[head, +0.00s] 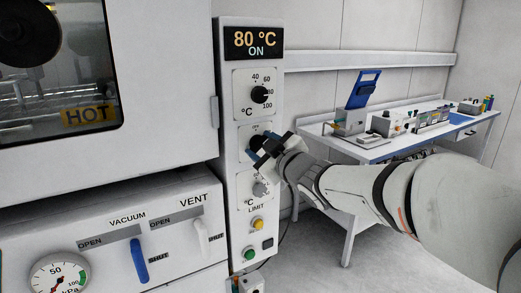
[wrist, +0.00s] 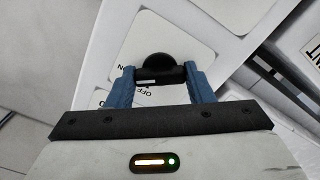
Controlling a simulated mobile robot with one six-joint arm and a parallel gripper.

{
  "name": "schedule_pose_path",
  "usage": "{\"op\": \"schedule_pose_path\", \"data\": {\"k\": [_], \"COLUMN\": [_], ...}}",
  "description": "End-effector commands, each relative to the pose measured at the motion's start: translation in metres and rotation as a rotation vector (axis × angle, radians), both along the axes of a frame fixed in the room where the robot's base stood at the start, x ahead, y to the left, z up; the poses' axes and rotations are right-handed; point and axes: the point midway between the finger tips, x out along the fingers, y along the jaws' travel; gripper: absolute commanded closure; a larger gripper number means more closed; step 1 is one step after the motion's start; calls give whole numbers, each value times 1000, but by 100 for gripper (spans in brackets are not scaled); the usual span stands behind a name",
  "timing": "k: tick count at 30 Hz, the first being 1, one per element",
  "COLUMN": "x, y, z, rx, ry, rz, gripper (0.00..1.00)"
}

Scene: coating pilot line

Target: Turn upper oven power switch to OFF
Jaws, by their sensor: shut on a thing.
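The upper oven's control panel (head: 226,180) stands upright in the middle of the head view. Its display (head: 254,43) reads 80 °C and ON. The power switch, a black round knob (head: 256,141), sits mid-panel, partly hidden by my gripper (head: 264,150). In the wrist view the knob (wrist: 157,66) lies between the blue fingers of my gripper (wrist: 159,78), which is shut on its grip bar. A white mark shows on the bar, and ON and OFF lettering is partly visible on the plate (wrist: 112,99) beside it. The exact knob angle is hard to tell.
A temperature dial (head: 260,95) is just above the switch and a limit dial (head: 261,189) just below. A yellow button (head: 257,224) and a green button (head: 249,254) sit lower. The blue vacuum handle (head: 139,261) is at lower left. A cluttered bench (head: 375,152) stands behind my arm.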

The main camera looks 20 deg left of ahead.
Motion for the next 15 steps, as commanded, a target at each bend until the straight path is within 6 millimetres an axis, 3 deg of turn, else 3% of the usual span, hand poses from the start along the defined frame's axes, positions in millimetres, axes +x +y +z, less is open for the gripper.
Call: {"op": "schedule_pose_path", "data": {"k": [15], "x": [0], "y": [0], "z": [-4], "rx": [-229], "ry": [-269], "rz": [1], "gripper": [82]}}
